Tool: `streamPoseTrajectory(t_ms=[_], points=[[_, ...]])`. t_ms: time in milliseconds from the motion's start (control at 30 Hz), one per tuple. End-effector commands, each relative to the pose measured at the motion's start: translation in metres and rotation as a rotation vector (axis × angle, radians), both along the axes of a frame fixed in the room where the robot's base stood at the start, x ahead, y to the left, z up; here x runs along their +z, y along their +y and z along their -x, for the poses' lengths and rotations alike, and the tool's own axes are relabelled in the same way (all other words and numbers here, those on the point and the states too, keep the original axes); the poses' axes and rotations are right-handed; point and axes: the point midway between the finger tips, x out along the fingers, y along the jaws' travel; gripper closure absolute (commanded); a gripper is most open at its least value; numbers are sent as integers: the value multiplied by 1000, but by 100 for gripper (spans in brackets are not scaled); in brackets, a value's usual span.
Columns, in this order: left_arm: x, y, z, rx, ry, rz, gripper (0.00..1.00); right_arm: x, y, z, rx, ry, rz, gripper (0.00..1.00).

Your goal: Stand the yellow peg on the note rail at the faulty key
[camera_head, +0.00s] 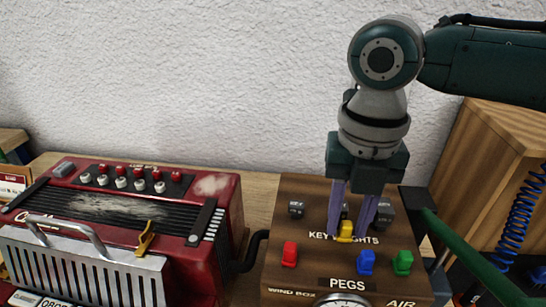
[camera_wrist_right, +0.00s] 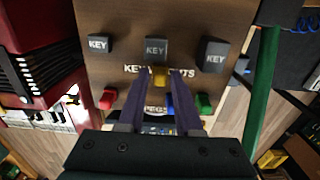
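My left gripper is not in view. I cannot make out which part is the note rail or which key is faulty.
A red accordion (camera_head: 228,200) with a silver grille and a gold lever (camera_head: 146,240) stands left. Red (camera_head: 289,254), blue (camera_head: 365,262) and green (camera_head: 402,262) pegs stand close by. Dark KEY weights (camera_wrist_right: 156,48) sit behind. A green bar (camera_head: 470,257) runs along the right.

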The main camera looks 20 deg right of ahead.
Motion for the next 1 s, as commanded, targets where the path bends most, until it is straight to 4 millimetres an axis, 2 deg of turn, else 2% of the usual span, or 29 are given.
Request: streamPoseTrajectory(t_ms=[33, 267, 300, 800, 1000], points=[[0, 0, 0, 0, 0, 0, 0, 0, 0, 0, 0, 0, 0, 73], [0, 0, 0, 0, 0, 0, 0, 0, 0, 0, 0, 0, 0, 99], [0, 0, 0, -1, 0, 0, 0, 0, 0, 0, 0, 0, 0, 100], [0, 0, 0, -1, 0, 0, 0, 1, 0, 0, 0, 0, 0, 100], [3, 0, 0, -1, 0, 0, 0, 15, 0, -1, 0, -2, -1, 100]])
